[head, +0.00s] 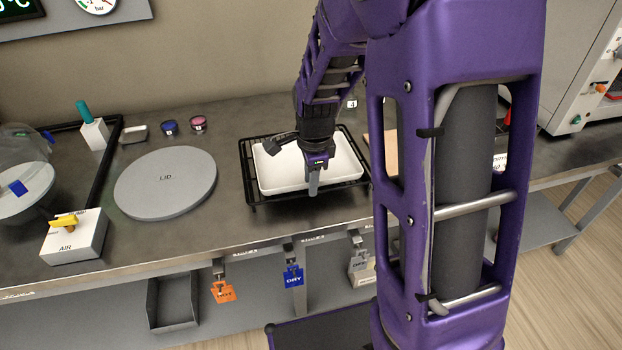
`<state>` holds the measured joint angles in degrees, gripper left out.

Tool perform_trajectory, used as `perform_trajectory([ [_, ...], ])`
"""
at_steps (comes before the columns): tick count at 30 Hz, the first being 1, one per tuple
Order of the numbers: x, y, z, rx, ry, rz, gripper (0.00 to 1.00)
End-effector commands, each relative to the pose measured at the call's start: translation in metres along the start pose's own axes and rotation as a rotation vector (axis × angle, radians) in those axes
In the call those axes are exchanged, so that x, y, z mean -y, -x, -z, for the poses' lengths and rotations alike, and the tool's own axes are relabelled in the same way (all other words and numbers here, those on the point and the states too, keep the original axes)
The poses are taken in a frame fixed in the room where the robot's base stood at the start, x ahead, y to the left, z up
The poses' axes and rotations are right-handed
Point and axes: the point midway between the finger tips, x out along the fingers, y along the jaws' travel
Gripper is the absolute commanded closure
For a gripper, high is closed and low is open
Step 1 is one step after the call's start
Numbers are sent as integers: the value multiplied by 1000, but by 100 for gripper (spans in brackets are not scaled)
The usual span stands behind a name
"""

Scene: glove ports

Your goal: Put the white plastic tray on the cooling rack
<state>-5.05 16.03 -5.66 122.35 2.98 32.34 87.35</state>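The white plastic tray (275,172) is a shallow rectangular tray, level and empty as far as I can see. It lies within the outline of the black wire cooling rack (252,193) on the bench and appears to rest on it. My gripper (313,187) points down at the tray's front edge, near its middle. A grey finger overlaps the front wall in the picture. I cannot tell whether the finger touches the wall, or whether the fingers are apart or closed. The arm and gripper hide part of the tray's back and middle.
A round grey lid (166,190) lies left of the rack. Further left are a white AIR valve box (75,240) and a clear dome (25,150). A brown board (383,160) is partly hidden behind my arm. Tags hang along the bench's front edge.

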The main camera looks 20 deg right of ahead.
Motion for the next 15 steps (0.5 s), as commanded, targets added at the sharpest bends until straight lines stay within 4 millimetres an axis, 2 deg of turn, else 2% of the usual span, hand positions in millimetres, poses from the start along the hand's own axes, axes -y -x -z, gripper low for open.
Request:
perform_trajectory([
  [5, 1, 12, 0, 0, 0, 3, 67],
  [15, 2, 83, 0, 0, 0, 6, 67],
])
